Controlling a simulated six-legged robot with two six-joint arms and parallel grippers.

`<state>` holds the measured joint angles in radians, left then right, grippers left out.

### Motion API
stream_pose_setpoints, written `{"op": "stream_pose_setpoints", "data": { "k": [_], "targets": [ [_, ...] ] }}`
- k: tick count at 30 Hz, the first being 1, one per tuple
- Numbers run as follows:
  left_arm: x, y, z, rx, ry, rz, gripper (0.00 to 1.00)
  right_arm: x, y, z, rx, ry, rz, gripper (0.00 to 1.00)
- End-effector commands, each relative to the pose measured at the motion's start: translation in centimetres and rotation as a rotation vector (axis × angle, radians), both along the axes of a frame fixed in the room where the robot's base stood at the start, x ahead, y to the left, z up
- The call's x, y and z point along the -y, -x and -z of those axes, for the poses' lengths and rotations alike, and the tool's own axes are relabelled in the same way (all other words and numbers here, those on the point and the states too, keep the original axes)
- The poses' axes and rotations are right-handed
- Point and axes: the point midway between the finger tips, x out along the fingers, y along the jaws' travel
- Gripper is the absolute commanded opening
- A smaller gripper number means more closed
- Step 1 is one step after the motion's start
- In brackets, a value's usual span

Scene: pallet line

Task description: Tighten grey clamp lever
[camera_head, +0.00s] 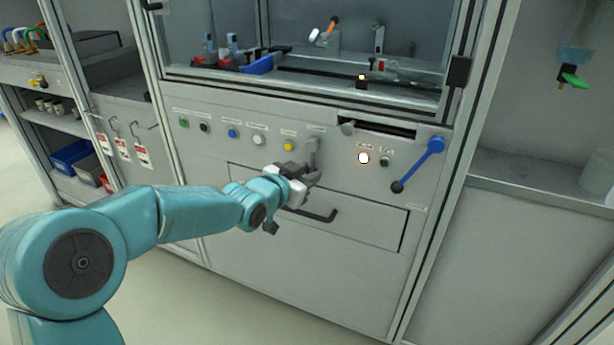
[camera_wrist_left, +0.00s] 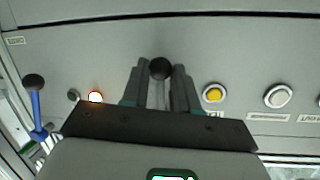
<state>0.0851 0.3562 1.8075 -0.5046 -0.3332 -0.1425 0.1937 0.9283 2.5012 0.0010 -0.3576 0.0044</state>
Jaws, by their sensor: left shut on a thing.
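The grey clamp lever (camera_head: 313,146) is on the front panel of the grey cabinet, right of the yellow button. Its upper part shows in the head view and its lower end is hidden by my left gripper (camera_head: 304,174). In the left wrist view the lever has a dark ball knob (camera_wrist_left: 160,68) on a grey shaft. The fingers of my left gripper (camera_wrist_left: 160,84) lie on both sides of the shaft, shut on the lever. The right gripper is in neither view.
A blue lever (camera_head: 422,163) with a dark knob sits right on the panel, beside a lit white button (camera_head: 363,158). A yellow button (camera_head: 289,146) is close left of the grey lever. A drawer with a black handle (camera_head: 322,215) is just below my gripper.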

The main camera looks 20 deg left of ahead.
Motion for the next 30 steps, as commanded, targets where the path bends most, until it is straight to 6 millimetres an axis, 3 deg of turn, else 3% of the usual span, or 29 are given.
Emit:
{"op": "stream_pose_setpoints", "data": {
  "k": [7,8,10,22,26,30],
  "targets": [
    [-0.1,0.0,0.0,-0.001,-0.002,-0.001,0.0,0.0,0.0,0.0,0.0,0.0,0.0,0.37],
    [-0.1,0.0,0.0,-0.001,-0.002,-0.001,0.32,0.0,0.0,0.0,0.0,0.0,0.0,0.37],
    [-0.1,0.0,0.0,-0.001,-0.002,-0.001,0.54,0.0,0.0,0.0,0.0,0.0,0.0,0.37],
    [-0.3,0.8,-0.4,0.001,0.0,-0.002,0.54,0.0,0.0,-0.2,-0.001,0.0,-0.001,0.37],
    [-0.7,3.1,-1.1,0.0,0.0,-0.003,0.54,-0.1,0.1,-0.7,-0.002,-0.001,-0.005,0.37],
    [-1.4,6.8,-2.2,0.0,-0.002,-0.004,0.54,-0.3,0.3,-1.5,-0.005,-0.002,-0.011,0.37]
  ]
}}
